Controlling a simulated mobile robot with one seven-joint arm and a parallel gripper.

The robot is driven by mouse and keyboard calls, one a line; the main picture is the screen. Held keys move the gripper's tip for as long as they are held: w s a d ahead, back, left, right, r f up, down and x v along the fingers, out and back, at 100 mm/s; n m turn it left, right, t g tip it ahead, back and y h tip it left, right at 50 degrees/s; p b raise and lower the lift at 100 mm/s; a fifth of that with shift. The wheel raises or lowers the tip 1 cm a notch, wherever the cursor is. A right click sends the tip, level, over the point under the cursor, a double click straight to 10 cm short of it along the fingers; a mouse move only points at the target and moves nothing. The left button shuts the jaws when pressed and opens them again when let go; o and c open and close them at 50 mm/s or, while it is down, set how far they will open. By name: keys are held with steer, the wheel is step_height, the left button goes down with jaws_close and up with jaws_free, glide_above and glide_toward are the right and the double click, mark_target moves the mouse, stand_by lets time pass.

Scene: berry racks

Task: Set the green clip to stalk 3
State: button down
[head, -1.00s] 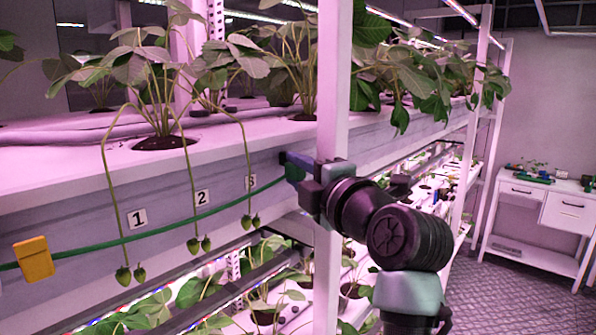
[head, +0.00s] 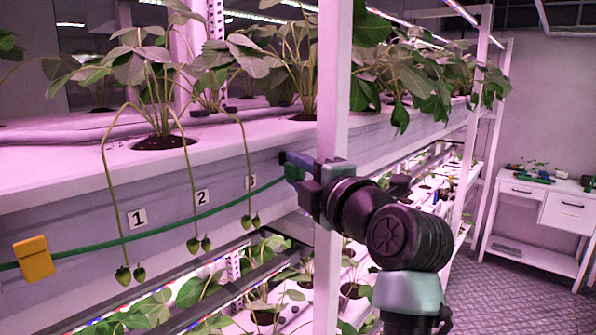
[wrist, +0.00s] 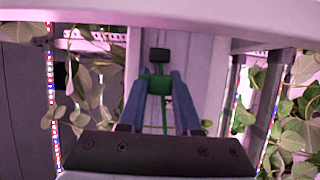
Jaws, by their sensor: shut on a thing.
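My gripper (head: 289,163) is shut on the green clip (head: 293,172) at the rack's front, right of label 3. In the wrist view the green clip (wrist: 157,84) sits between my two blue fingers. A green cord (head: 180,218) runs from it leftward past the stalks to a yellow clip (head: 34,259). Stalk 3 (head: 246,160) hangs over the trough edge, left of my gripper and apart from it, with small green berries (head: 250,221) at its end. Stalk 2 (head: 191,180) and stalk 1 (head: 109,190) hang farther left.
A white rack post (head: 331,80) stands close beside my gripper and arm. The label 3 plate (head: 251,183) is on the trough front (head: 90,195), partly behind stalk 3. Leafy plants fill the shelf below. A white bench (head: 545,205) stands at the far right.

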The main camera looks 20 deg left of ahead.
steer(key=shift+s+a+f+b, duration=0.15)
steer(key=shift+s+b, duration=0.2)
steer(key=shift+b, duration=0.05)
steer(key=s+b, duration=0.1)
steer(key=s, duration=0.1)
steer(key=s+a+b, duration=0.2)
steer(key=s, duration=0.1)
steer(key=shift+s, duration=0.3)
steer(key=c, duration=0.6)
jaws_free()
